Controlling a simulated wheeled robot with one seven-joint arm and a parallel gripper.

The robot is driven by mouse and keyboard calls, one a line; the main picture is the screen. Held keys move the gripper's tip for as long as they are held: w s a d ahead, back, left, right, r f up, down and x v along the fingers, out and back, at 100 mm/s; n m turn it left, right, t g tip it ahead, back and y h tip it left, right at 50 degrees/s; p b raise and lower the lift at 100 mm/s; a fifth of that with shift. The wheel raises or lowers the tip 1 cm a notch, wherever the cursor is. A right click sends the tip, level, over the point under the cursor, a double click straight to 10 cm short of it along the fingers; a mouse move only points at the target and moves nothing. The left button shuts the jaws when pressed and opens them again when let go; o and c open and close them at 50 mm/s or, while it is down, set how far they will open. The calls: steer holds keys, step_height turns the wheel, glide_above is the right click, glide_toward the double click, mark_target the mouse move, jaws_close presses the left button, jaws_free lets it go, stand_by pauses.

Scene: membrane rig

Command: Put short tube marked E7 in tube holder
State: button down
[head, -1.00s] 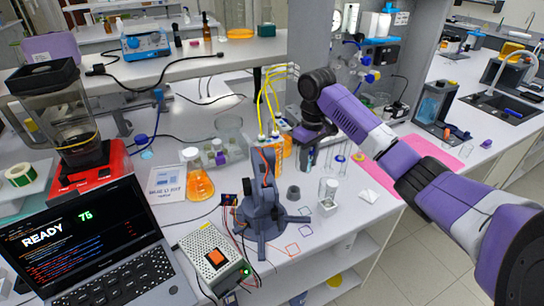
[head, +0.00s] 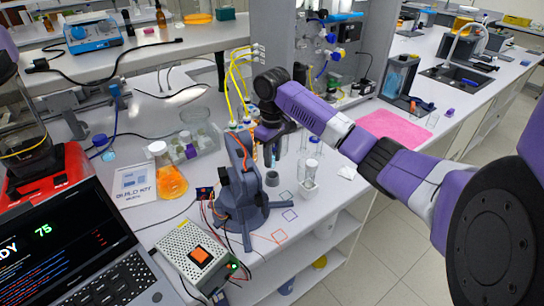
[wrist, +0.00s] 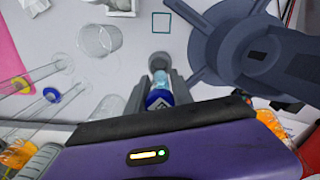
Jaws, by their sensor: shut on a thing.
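In the wrist view my gripper (wrist: 160,68) is shut on a short tube (wrist: 159,96) with a blue end and a pale blue part between the fingers. Its marking cannot be read. I cannot tell for sure whether this is the tube holder.
The model arm's base (wrist: 222,45) is close on the right in the wrist view. A glass beaker (wrist: 99,40) and several ringed tubes are at left. An orange flask (head: 171,183), power box (head: 200,258) and laptop (head: 95,250) crowd the bench's left. A pink mat (head: 395,129) lies clear.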

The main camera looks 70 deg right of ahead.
mark_target(272, 172)
steer(key=shift+f+b, duration=1)
steer(key=shift+f, duration=0.4)
steer(key=shift+f+b, duration=0.3)
steer(key=shift+f, duration=0.8)
steer(key=shift+s+a+f+b, duration=0.1)
steer(key=shift+f+b, duration=0.05)
steer(key=shift+f, duration=0.4)
steer(key=shift+s+a+f+b, duration=0.1)
steer(key=shift+f+b, duration=0.05)
steer(key=shift+f, duration=0.35)
steer(key=c, duration=1)
jaws_free()
steer(key=shift+f, duration=0.1)
steer(key=shift+c, duration=0.2)
steer(key=shift+w, duration=0.1)
steer(key=shift+r, duration=0.45)
steer(key=r, duration=0.6)
steer(key=d+r, duration=0.1)
steer(key=r, duration=0.2)
steer(key=shift+r, duration=0.15)
